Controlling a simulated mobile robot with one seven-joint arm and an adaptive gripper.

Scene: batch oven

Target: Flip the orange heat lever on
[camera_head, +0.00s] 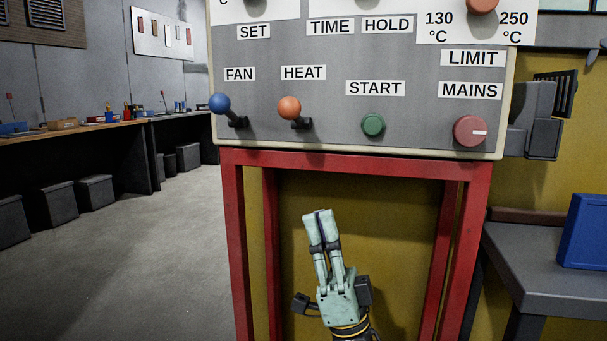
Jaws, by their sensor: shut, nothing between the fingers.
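The orange heat lever (289,107) is on the grey control panel (330,60), under the HEAT label. Its ball knob stands up and to the left of its dark base. The blue fan lever (220,103) beside it leans the same way. My gripper (320,214) is in front of the red stand, below the panel and a little right of the heat lever. Its two fingers point up and are together, with nothing between them. It is apart from the lever.
A green start button (373,125) and a red mains knob (470,131) are to the lever's right. A red limit knob (482,4) is above. The red frame (340,162) holds up the panel. A grey table (550,270) with a blue bin (585,232) stands at right.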

